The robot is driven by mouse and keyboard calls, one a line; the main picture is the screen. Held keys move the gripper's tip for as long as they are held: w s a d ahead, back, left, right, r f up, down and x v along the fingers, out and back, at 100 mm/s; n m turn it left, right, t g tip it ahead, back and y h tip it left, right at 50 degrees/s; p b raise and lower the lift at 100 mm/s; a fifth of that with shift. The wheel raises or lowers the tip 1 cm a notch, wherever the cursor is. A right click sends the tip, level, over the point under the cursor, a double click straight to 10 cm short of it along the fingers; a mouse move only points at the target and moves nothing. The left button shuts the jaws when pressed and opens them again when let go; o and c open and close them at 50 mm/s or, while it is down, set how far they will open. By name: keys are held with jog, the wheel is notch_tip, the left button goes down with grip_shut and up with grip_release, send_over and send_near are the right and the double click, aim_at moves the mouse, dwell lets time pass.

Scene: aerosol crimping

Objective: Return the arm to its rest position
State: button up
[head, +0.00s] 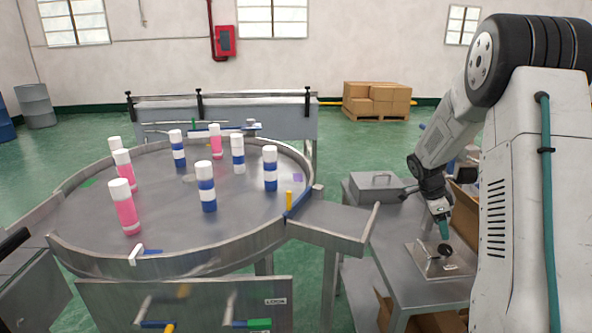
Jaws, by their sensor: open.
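My gripper (443,228) hangs at the end of my arm on the right side of the head view, pointing down. It is above a metal plate fixture (425,264) with a small dark round part on a grey side table (398,238). The gripper is small in the view, and nothing is visibly held in it. I cannot tell whether its tips touch the fixture.
A round metal turntable (235,240) with a raised rim carries several pink and blue-banded white-capped cans. A metal box (376,187) sits on the side table behind my gripper. A metal chute (330,225) lies between the tables. Cardboard boxes (377,98) stand far back.

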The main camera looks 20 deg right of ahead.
jog(key=s+a+r+n+t+y, duration=0.1)
jog(key=s+a+r+n, duration=0.5)
jog(key=s+a, duration=0.3)
jog(key=s+a+r+n+t+y, duration=0.1)
jog(key=s+a+r+n, duration=0.5)
jog(key=a, duration=0.9)
jog(key=s+a+r+n+t+y, duration=0.1)
jog(key=s+a+r+n+y, duration=0.1)
jog(key=s+a+r+n, duration=0.4)
jog(key=s+a+n, duration=0.5)
jog(key=s+a, duration=0.1)
jog(key=s, duration=0.1)
